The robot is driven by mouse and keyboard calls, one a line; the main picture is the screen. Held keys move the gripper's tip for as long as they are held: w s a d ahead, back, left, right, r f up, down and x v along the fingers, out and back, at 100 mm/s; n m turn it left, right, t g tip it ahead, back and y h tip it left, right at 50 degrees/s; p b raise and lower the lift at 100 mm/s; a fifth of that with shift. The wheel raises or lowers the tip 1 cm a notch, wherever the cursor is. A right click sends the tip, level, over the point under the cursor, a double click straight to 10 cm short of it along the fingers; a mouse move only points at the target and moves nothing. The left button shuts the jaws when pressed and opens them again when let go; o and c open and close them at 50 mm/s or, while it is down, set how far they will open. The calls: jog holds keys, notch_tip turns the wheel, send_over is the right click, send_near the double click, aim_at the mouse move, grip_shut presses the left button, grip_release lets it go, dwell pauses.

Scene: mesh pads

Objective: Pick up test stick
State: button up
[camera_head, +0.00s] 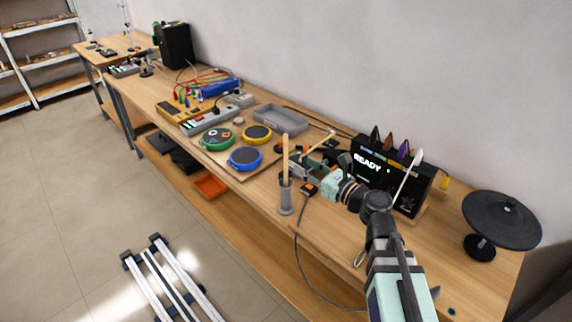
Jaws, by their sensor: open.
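A wooden stick (286,156), likely the test stick, stands upright in a grey cylindrical holder (285,199) near the bench's front edge. My gripper (298,164) reaches in from the right at the height of the stick's lower part. It is open. Its fingertips are close to the stick's right side in the picture; I cannot tell whether the stick is between them. A second pale stick (318,146) slants behind the gripper, partly hidden by it.
Green (216,132), yellow (257,130) and blue (245,152) round pads lie left of the holder. A grey tray (279,122) sits behind them. A black box (407,195) reading READY and a black round disc (502,217) stand at right. A cable hangs off the bench's front.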

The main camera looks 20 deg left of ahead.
aim_at(286, 156)
jog(key=shift+s+p+x, duration=0.15)
jog(key=shift+p+x, duration=0.35)
jog(key=shift+x, duration=1.55)
jog(key=shift+s+p+x, duration=0.1)
jog(key=shift+p+x, duration=0.4)
jog(key=shift+x, duration=1.5)
jog(key=shift+a, duration=0.1)
grip_shut()
